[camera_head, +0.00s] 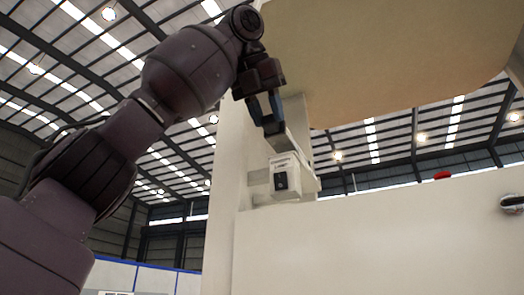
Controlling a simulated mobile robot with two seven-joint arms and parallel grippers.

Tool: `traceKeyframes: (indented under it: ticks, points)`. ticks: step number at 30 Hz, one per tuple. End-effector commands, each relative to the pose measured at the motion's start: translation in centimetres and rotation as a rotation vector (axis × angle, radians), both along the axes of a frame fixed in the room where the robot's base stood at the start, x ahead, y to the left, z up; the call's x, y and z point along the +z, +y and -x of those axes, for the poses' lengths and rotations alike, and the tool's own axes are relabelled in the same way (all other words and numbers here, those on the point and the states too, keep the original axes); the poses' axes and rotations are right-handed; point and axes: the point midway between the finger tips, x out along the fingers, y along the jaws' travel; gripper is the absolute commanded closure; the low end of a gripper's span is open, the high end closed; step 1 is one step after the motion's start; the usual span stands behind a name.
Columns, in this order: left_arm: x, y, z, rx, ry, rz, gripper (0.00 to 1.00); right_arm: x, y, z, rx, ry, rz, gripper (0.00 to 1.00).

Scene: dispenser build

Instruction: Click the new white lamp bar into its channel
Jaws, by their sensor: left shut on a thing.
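My left gripper (266,112) reaches in from the left, high in front of a cream-white cabinet, with its fingers pointing down. It is shut on a pale bar, which I take to be the white lamp bar (287,145). The bar slants down to the right from the fingertips, behind a small white box (285,179) with a dark socket on its face. The channel cannot be made out, and I cannot tell whether the bar touches it. My right gripper is out of view.
A large beige panel (390,55) overhangs at the upper right. The cabinet's tall white column (226,190) stands behind the gripper, and its broad front (390,240) fills the lower right. A red knob (442,175) and a metal fitting (512,202) show at the right.

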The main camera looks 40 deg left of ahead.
Motion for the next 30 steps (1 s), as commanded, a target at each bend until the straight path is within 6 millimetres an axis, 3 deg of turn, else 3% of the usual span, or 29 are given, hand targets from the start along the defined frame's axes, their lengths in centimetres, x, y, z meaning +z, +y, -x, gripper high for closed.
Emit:
traceKeyframes:
  ticks: [12, 21, 30]
  points:
    - [-0.2, 0.8, -3.3, -0.001, 0.001, 0.001, 1.0, 0.2, 0.0, 0.1, 0.0, 0.003, 0.0, 0.26]
    - [-2.2, 1.1, -4.4, 0.0, 0.0, 0.0, 1.0, -0.1, 0.0, 0.2, -0.001, 0.008, -0.001, 0.26]
    - [-2.4, 1.3, -5.5, 0.001, 0.002, 0.0, 1.0, 0.0, 0.0, 0.2, -0.002, 0.008, -0.001, 0.26]
